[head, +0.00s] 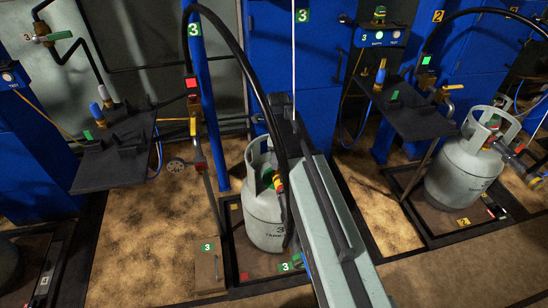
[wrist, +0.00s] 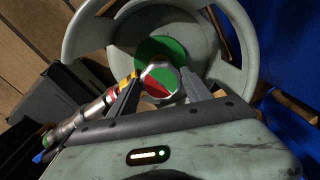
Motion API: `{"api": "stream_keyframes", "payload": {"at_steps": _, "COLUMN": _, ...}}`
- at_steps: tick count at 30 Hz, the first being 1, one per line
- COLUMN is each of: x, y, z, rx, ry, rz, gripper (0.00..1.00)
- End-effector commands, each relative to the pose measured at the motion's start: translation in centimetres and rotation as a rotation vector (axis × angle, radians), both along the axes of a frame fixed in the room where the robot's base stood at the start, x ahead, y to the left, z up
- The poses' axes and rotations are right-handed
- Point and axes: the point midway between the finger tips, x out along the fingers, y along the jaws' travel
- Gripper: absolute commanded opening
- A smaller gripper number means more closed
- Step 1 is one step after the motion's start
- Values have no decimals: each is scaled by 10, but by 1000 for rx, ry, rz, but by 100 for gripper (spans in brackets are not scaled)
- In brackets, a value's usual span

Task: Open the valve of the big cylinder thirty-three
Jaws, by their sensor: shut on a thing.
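A big grey cylinder (head: 262,222) stands on the scale platform marked 3, left of my arm. My gripper (wrist: 160,84) is inside the collar, shut on the round valve knob (wrist: 158,90), whose face is part green, part red. A hose connector (wrist: 80,122) with red and yellow parts reaches the valve from the left.
Another grey cylinder (head: 465,165) stands on a platform at the right. Black shelves (head: 105,165) and (head: 415,121) flank the blue post (head: 208,110). The black hose (head: 240,58) arches down close to my arm. Brown floor (head: 140,245) is bare at the left.

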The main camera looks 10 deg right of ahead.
Motion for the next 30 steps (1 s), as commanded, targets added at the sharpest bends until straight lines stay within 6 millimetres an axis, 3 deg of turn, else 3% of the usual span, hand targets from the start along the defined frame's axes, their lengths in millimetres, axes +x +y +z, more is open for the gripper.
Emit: {"api": "stream_keyframes", "payload": {"at_steps": 30, "x": -2, "y": -7, "z": 0, "rx": -10, "ry": 5, "rz": 955, "gripper": 17}}
